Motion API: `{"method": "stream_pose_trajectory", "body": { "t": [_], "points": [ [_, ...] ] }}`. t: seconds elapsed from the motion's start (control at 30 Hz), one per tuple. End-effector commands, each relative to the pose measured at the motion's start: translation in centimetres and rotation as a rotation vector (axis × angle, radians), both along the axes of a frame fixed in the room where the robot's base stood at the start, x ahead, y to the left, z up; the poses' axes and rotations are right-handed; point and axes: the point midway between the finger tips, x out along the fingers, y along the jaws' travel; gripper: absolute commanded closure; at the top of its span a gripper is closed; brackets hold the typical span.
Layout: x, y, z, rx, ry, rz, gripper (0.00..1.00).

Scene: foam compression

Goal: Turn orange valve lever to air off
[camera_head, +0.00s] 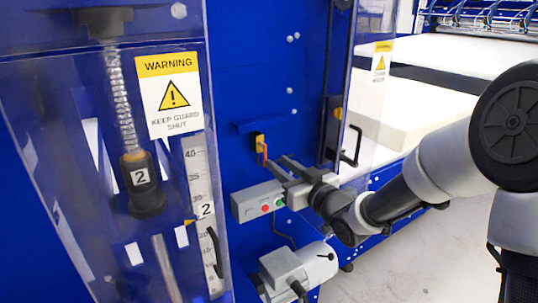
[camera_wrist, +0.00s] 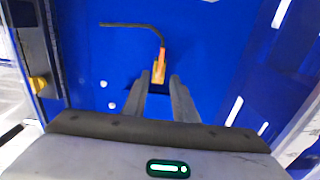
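The orange valve lever (camera_head: 264,153) hangs down from a small yellow-orange valve (camera_head: 257,142) on the blue machine panel. In the wrist view the lever (camera_wrist: 163,55) shows with the orange valve part (camera_wrist: 158,73), just beyond and between my fingertips. My gripper (camera_head: 277,167) is open, its two fingers apart, pointing at the panel just right of and below the lever. The fingers also show in the wrist view (camera_wrist: 160,78). I cannot tell whether a finger touches the lever.
A grey control box (camera_head: 258,201) with red and green buttons sits just below my gripper. A clear guard (camera_head: 75,190) with a warning sign (camera_head: 170,95) stands at left. A grey motor (camera_head: 298,268) is below. A foam block (camera_head: 415,110) lies at right.

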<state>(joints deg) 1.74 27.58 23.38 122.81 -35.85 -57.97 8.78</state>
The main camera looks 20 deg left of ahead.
Motion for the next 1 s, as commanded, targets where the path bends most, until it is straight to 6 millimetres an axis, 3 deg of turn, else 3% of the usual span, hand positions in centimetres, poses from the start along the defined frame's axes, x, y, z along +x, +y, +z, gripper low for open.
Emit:
{"method": "stream_pose_trajectory", "body": {
  "t": [0.1,0.3,0.73,0.9,1.0],
  "points": [
    [1.6,1.9,0.1,0.001,0.000,0.001,0.74],
    [3.3,4.0,0.1,0.001,0.001,0.000,0.74],
    [4.0,4.7,0.0,-0.001,0.000,-0.001,0.74],
    [4.0,4.6,0.0,-0.001,0.001,-0.001,1.00],
    [4.0,4.6,0.0,-0.001,0.001,-0.001,1.00]
  ]
}}
